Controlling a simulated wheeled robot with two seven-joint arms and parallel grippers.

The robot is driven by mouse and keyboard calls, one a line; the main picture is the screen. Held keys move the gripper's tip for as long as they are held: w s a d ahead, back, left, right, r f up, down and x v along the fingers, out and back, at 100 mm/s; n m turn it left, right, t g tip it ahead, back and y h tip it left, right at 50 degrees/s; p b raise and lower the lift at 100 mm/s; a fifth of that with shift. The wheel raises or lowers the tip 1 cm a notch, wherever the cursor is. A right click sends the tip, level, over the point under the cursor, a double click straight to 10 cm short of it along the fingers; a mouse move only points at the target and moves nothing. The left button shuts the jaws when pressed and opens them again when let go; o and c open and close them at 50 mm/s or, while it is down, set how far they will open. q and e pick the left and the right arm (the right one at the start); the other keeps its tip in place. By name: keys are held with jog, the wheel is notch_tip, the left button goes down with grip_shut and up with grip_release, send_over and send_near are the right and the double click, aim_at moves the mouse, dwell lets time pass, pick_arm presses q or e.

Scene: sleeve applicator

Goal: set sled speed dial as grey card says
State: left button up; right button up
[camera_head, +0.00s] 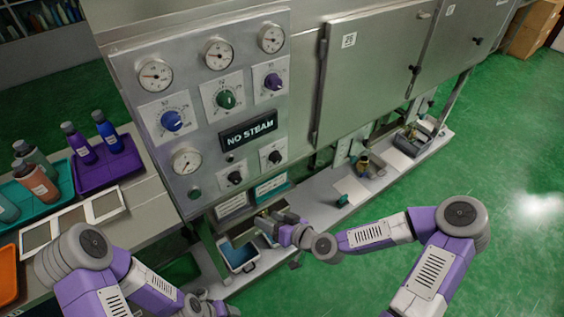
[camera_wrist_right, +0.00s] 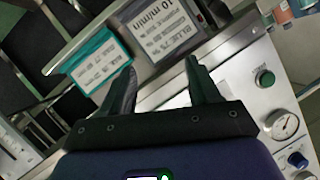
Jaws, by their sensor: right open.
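The steel control panel (camera_head: 205,100) carries a blue dial (camera_head: 171,121), a green dial (camera_head: 225,99), a purple dial (camera_head: 273,81) and two small black dials (camera_head: 235,178) (camera_head: 275,157). Their labels are too small to read, so I cannot tell which is sled speed. The grey card (camera_head: 232,205) hangs below the panel; in the right wrist view (camera_wrist_right: 165,30) it seems to read "10 m/min" and "BLUE 75". A teal card (camera_head: 270,187) is beside it. My right gripper (camera_wrist_right: 160,70) is open and empty in front of the cards. My left gripper (camera_head: 208,307) is low at the bottom edge, its jaws unclear.
A "NO STEAM" sign (camera_head: 248,131), several gauges and a green button (camera_wrist_right: 265,78) are also on the panel. Trays with bottles (camera_head: 106,170) stand on the bench at left. A blue bin (camera_head: 240,257) is below.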

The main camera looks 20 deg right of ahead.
aim_at(278, 161)
jog(key=w+d+r+n+t+h, duration=0.15)
jog(key=w+d+r+t, duration=0.25)
jog(key=d+r+t, duration=0.55)
jog(key=w+a+r+g, duration=0.1)
jog(key=w, duration=0.1)
jog(key=w+a+r+g+b, duration=0.1)
jog(key=w, duration=0.1)
jog(key=w+a+r+g, duration=0.1)
jog(key=w+g, duration=0.1)
jog(key=shift+w+a, duration=0.25)
jog(key=shift+a, duration=0.05)
jog(key=c, duration=1)
jog(key=shift+c, duration=0.2)
